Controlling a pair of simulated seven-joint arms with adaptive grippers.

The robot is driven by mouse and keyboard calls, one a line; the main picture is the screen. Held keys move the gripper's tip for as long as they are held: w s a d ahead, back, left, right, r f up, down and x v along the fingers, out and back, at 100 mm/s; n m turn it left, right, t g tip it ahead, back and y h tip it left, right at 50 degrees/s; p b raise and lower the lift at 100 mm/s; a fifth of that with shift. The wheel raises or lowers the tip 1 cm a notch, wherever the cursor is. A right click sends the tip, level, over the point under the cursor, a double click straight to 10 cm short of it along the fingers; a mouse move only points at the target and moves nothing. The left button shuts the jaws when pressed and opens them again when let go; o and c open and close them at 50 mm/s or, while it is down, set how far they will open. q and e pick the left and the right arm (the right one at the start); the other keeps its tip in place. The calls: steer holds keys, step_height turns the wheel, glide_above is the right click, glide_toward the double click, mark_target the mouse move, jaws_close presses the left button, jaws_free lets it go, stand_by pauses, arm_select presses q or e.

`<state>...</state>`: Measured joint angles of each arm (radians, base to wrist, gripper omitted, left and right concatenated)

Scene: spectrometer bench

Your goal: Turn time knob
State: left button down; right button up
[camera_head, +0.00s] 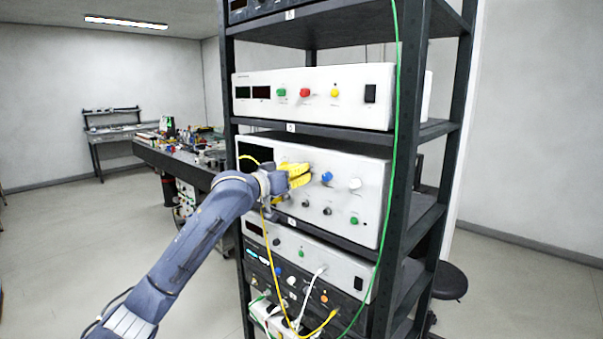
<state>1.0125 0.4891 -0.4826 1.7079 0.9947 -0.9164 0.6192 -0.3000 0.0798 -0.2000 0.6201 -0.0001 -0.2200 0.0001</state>
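A white instrument (358,200) with a dark display (254,155) stands on the middle shelf of the rack. Its front has a blue knob (327,177), a white knob (355,184), and a lower row of small dark and green knobs. No label is readable, so I cannot tell which one is the time knob. My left gripper (298,175) has yellow fingers and is at the front of this panel, just left of the blue knob. Its fingers cover part of the panel, and whether they hold a knob is hidden. My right gripper is not in view.
The dark rack (397,150) has uprights and shelves around the instruments. Another white instrument (350,95) is above, and more units with cables are below. A green cable (394,130) hangs down the right front. Floor at left is clear.

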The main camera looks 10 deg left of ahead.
arm_select(q)
steer(key=shift+r+m, duration=0.1)
steer(key=shift+m, duration=3.5)
steer(key=c, duration=1.3)
jaws_free()
steer(key=v, duration=1.2)
steer(key=shift+s, duration=0.1)
